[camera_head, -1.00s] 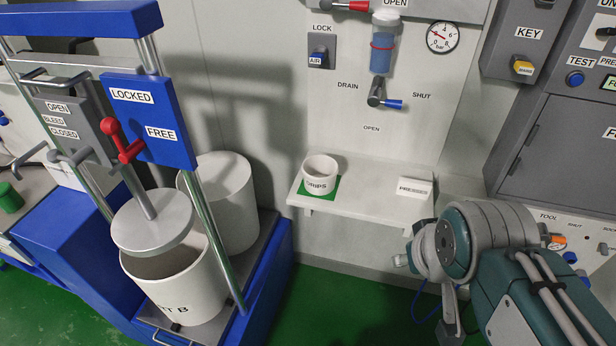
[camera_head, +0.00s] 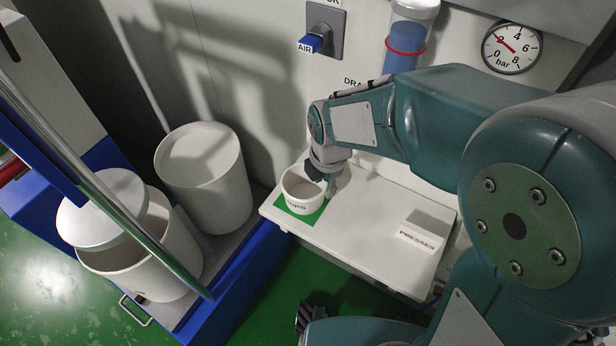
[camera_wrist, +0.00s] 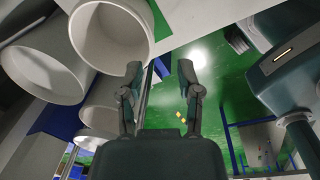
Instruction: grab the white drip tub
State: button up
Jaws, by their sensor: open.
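The white drip tub (camera_head: 297,196) stands upright on a green patch (camera_head: 303,215) at the left end of a white shelf (camera_head: 352,232). There an open white vessel (camera_wrist: 110,32), probably the tub, lies left of the fingers.
A white block labelled PRESSES (camera_head: 421,237) sits at the shelf's right. Left of the shelf, a white drum (camera_head: 208,185) and an open drum (camera_head: 160,262) under a round plate (camera_head: 102,208) stand in a blue-sided frame. A pressure gauge (camera_head: 512,47) is on the wall.

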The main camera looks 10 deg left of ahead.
jog(key=shift+w+a+f+n, duration=0.55)
jog(key=shift+a+f, duration=0.15)
jog(key=shift+a, duration=0.1)
send_over(315, 209)
jog(key=d, duration=0.2)
notch_tip(315, 209, down, 5)
jog(key=shift+s+a+f, duration=0.1)
jog(key=shift+s+a, duration=0.05)
jog(key=f, duration=0.1)
jog(key=a+f, duration=0.2)
jog(key=f, duration=0.1)
jog(key=shift+w+f, duration=0.1)
jog(key=shift+w, duration=0.25)
jog(key=shift+f, duration=0.3)
jog(key=shift+d, duration=0.4)
grip_shut()
jog(key=shift+a, duration=0.2)
